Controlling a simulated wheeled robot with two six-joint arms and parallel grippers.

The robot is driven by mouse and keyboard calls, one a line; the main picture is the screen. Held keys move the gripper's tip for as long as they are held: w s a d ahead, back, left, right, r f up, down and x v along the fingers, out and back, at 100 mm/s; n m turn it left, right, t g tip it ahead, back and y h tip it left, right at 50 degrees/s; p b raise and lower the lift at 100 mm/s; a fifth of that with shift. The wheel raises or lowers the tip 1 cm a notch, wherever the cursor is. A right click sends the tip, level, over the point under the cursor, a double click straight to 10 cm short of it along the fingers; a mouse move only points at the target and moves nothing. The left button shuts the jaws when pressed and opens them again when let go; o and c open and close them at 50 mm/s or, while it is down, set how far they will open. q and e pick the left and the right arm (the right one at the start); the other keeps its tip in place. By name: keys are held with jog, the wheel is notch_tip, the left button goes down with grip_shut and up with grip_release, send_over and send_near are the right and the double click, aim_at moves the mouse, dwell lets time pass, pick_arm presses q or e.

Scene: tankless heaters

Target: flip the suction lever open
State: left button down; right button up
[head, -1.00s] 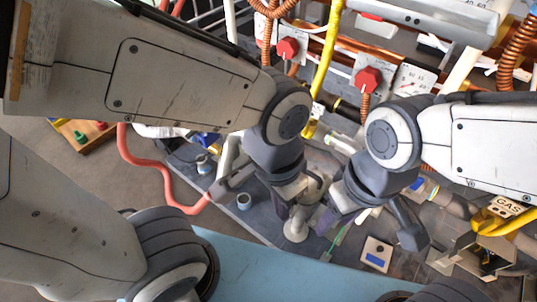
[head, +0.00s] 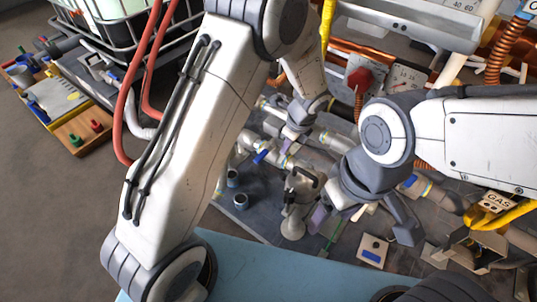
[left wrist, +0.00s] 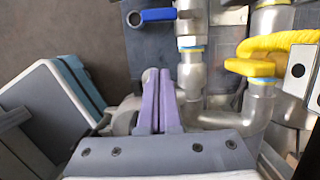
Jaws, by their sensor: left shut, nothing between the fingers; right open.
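A blue lever (head: 262,156) sits on a metal pipe left of centre in the head view. A blue lever (left wrist: 155,15) also sticks out left from a vertical pipe fitting at the top of the left wrist view. I see no label naming either as the suction lever. My left gripper (head: 289,135) is shut and empty, near the pipes. In the left wrist view its purple fingers (left wrist: 157,76) are together, below and apart from the blue lever. My right gripper (head: 362,219) is open, beside the grey metal pump-like fitting (head: 292,224), with nothing visible between its fingers.
A yellow handle (left wrist: 250,67) sits on the pipe right of my left fingers. Red hoses (head: 124,110) run down at left. A red knob (head: 364,80) stands on a gauge panel behind. A blue surface (head: 270,272) spans the front.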

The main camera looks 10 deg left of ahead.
aim_at(261, 156)
pick_arm(q)
jog(key=shift+w+f, duration=0.1)
jog(key=shift+f, duration=0.05)
jog(key=w+a+f+b, duration=0.2)
jog(key=a+f+b, duration=0.4)
jog(key=f, duration=0.3)
jog(key=shift+w+f+b, duration=0.2)
jog(key=shift+f+b, duration=0.1)
jog(key=shift+b, duration=0.25)
